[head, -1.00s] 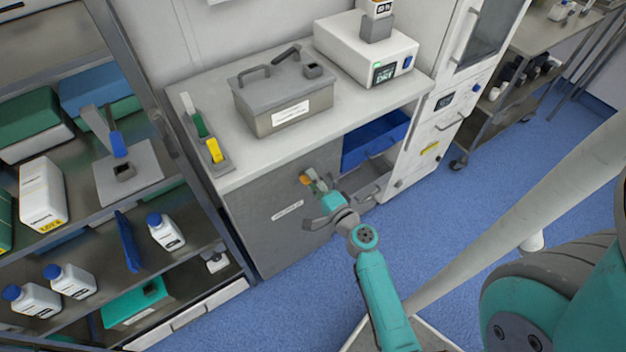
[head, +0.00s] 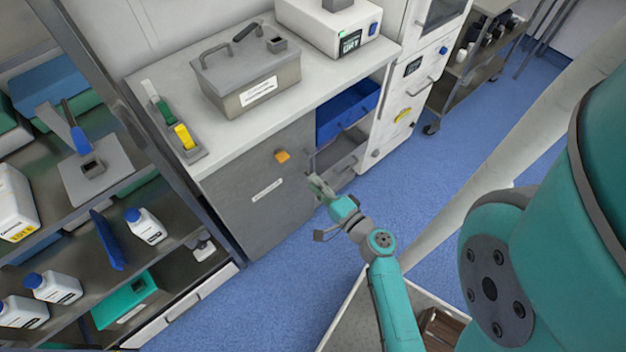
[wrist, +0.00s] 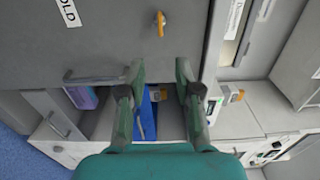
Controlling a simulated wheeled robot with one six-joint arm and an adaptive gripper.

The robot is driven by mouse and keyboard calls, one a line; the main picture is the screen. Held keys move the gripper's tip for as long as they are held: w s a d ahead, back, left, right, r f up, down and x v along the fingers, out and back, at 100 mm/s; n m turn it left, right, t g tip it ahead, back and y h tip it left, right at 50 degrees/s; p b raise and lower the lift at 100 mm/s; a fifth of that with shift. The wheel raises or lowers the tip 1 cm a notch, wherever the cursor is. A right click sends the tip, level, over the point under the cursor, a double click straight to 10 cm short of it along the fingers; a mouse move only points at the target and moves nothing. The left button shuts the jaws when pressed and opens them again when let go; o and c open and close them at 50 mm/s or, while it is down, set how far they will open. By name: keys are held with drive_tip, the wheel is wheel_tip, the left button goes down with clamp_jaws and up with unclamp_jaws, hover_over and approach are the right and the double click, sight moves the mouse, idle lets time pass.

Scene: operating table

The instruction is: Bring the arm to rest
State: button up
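My gripper (head: 318,186) is in front of the grey cabinet door (head: 240,200), down and to the right of its orange knob (head: 282,156). It is apart from the knob. In the wrist view, the two fingers of my gripper (wrist: 160,68) stand well apart with nothing held between them. The knob (wrist: 160,22) shows beyond the fingertips on the grey door. My teal arm reaches up from the bottom of the head view, bent and stretched forward.
A blue bin (head: 345,110) sits in the open bay right of the door. The counter carries a grey lidded box (head: 250,85) and a white device (head: 330,30). A shelf rack with white bottles (head: 145,226) stands left. Blue floor (head: 260,300) is clear before the cabinet.

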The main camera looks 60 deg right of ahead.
drive_tip(key=shift+w, duration=0.1)
idle(0.5)
drive_tip(key=s+a+f+n+g+y, duration=0.2)
drive_tip(key=s+a+f+n+g, duration=0.15)
drive_tip(key=s+a+n, duration=0.85)
drive_tip(key=s+a+r+n+y, duration=0.1)
drive_tip(key=s+a+r+n, duration=0.2)
drive_tip(key=r, duration=0.4)
drive_tip(key=s+a+r+n+y, duration=0.2)
drive_tip(key=s+a+r+n, duration=0.2)
drive_tip(key=s+r+n, duration=0.1)
wheel_tip(320, 180, up, 2)
drive_tip(key=shift+s+a+r+n+t, duration=0.1)
drive_tip(key=shift+s+a+n+t, duration=0.1)
drive_tip(key=shift+n+t, duration=0.4)
drive_tip(key=shift+o, duration=0.4)
